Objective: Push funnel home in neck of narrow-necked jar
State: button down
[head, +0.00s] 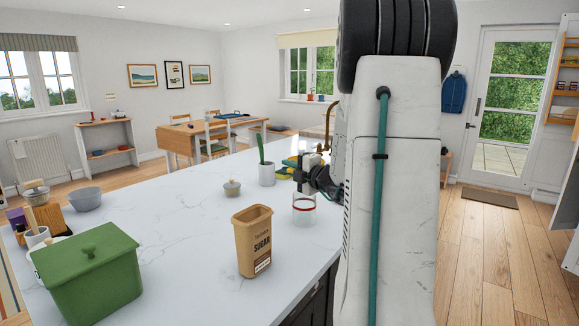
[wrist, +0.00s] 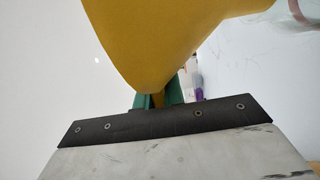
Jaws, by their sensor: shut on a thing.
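The yellow funnel (wrist: 165,40) fills the upper middle of the wrist view, very close to the camera. The green fingertips of my gripper (wrist: 158,101) are shut on its lower, narrowing part. In the head view my gripper (head: 304,180) is just above a clear jar (head: 304,213) with a red band, near the counter's right edge. My arm hides part of this area, and I cannot tell whether the funnel touches the jar. A reddish-edged clear rim (wrist: 299,12) shows at the wrist view's top right corner.
On the white marble counter (head: 190,235) stand a sugar canister (head: 252,242), a green lidded box (head: 90,275), a grey bowl (head: 86,199), a small lidded pot (head: 232,188) and a white cup (head: 267,174). Yellow items (head: 290,164) lie behind the gripper.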

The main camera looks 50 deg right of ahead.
jog(key=shift+f, duration=1.15)
jog(key=c, duration=1.4)
grip_release()
jog(key=s, duration=0.7)
jog(key=shift+s+a, duration=0.4)
jog(key=shift+f, duration=0.1)
